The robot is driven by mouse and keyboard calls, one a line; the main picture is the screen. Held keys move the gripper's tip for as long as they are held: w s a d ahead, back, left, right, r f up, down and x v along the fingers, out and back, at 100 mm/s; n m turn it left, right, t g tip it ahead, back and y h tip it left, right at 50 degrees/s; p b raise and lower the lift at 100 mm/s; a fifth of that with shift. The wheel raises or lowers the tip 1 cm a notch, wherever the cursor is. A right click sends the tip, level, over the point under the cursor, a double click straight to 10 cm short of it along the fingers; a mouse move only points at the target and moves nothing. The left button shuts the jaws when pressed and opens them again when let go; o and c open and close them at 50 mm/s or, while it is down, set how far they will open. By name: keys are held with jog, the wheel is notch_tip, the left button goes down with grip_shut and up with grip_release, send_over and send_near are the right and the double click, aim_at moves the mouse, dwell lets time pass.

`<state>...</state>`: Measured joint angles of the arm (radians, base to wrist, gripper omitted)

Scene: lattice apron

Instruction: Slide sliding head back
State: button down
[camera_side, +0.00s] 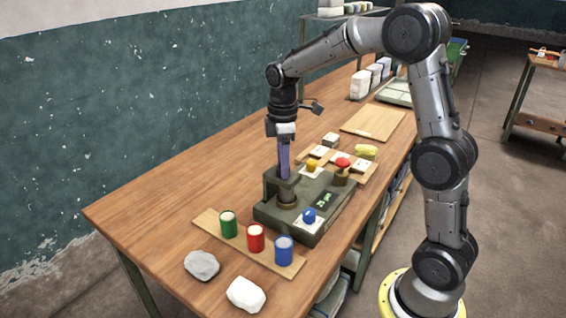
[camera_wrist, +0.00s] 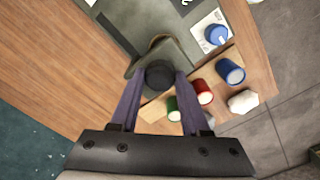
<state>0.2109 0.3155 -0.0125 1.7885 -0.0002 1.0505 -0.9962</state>
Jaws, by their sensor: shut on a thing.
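A dark green press-like device (camera_side: 322,227) stands on the wooden table. Its sliding head (camera_side: 271,184) rises at the left end, above a brass-coloured round part (camera_side: 287,203). My gripper (camera_side: 284,174) points straight down at the head. In the wrist view my gripper's purple fingers (camera_wrist: 158,84) are shut on a black round knob (camera_wrist: 160,73) at the head. The fingers hide the knob's sides, and the knob is hidden in the side view. A blue knob (camera_side: 309,215) sits on a white card on the device.
Green (camera_side: 228,226), red (camera_side: 256,239) and blue (camera_side: 284,252) cups stand on a board in front. Grey (camera_side: 202,265) and white (camera_side: 246,294) stones lie nearer. Yellow (camera_side: 312,165) and red (camera_side: 343,163) knobs stand behind. The table left of the device is clear.

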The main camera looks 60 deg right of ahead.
dwell(0.8)
jog(key=d, duration=0.9)
jog(key=shift+d+r, duration=0.1)
jog(key=shift+c, duration=2)
grip_release()
jog(key=shift+o, duration=0.2)
notch_tip(320, 180, up, 14)
